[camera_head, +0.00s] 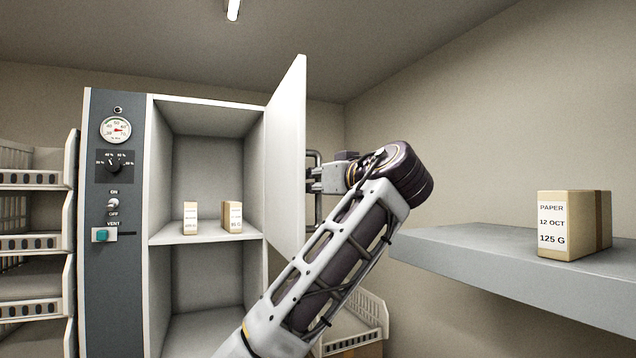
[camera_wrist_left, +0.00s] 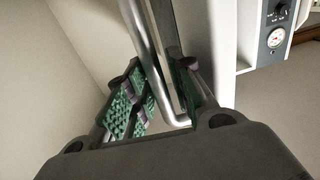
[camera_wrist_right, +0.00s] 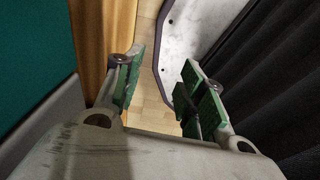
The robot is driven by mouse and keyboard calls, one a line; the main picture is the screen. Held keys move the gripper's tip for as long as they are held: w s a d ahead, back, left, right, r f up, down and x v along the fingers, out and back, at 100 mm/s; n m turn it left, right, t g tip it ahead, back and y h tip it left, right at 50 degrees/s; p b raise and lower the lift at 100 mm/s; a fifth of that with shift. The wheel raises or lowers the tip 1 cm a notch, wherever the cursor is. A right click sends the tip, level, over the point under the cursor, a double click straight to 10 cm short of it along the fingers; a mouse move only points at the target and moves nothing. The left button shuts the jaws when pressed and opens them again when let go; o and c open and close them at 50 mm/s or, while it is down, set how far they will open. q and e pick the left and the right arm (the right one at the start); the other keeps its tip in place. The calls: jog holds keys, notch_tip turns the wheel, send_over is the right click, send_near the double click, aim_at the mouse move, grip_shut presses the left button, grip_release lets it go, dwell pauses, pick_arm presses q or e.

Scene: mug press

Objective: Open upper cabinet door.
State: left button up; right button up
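The upper cabinet (camera_head: 152,200) stands left of centre in the head view. Its white door (camera_head: 287,150) is swung wide open on the right side, so the inside shows. The dark door handle (camera_head: 314,158) is on the door's outer face. My left gripper (camera_head: 318,180) is at this handle. In the left wrist view the metal handle bar (camera_wrist_left: 160,62) runs between the green finger pads of my left gripper (camera_wrist_left: 166,85), which look closed on it. My right gripper (camera_wrist_right: 160,90) shows only in the right wrist view, open and empty.
Two small boxes, one at left (camera_head: 190,218) and one at right (camera_head: 232,217), stand on the cabinet's shelf. A control panel (camera_head: 115,250) flanks the cabinet. White racks (camera_head: 35,245) are at far left. A grey shelf (camera_head: 470,255) at right holds a labelled paper box (camera_head: 573,225).

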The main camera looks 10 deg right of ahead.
pick_arm(q)
jog(key=v, duration=1.2)
dwell(0.3)
